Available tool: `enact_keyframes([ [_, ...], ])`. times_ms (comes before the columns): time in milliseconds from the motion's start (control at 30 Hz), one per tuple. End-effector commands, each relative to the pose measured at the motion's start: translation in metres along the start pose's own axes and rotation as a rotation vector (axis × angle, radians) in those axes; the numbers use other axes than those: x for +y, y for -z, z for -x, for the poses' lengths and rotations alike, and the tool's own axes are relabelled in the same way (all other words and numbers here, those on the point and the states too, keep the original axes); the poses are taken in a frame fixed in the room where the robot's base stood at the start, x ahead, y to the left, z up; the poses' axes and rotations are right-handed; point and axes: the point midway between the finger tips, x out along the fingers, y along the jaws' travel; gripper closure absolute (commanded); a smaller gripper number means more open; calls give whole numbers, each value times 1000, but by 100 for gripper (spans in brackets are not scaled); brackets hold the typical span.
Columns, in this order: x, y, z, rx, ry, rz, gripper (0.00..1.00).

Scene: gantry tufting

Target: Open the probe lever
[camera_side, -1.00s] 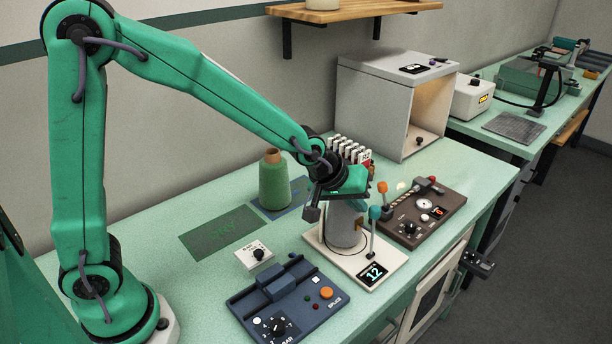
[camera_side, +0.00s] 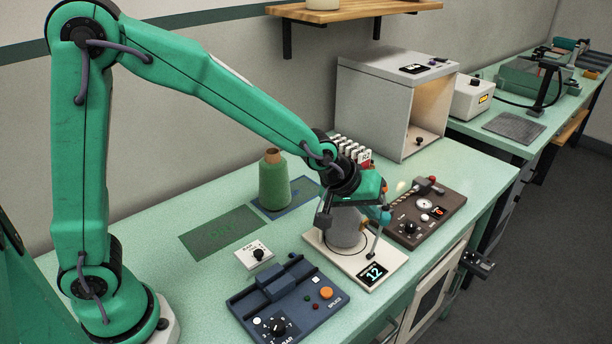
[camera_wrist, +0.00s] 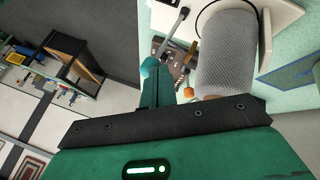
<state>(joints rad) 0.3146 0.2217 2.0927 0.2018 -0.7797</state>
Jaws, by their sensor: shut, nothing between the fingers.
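The probe lever appears to be the thin grey rod with a teal ball knob (camera_side: 386,215) on the cream gauge stand (camera_side: 318,243) with the "12" display. The rod leans to the right in the side view. In the wrist view the teal ball (camera_wrist: 150,67) sits by the tip of my shut, empty gripper (camera_wrist: 172,84), at its left side. They look to be touching, but the overlap makes this hard to confirm. My gripper (camera_side: 374,209) is beside the grey cylinder (camera_side: 342,228) of the stand and hides the cylinder's top.
A brown panel (camera_side: 450,200) with a gauge and its own levers stands close behind the gripper. A blue splicer box (camera_side: 310,315) stands in front, a small white switch box (camera_side: 254,254) to the left. A green yarn cone (camera_side: 274,183) and a grey cabinet (camera_side: 375,105) stand behind.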

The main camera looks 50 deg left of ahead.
Motion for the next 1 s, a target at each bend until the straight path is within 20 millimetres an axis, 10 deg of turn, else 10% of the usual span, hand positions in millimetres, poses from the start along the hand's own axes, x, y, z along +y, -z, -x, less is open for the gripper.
enact_keyframes([
  [1000,53,-41,-26,-58,-49,2,100],
])
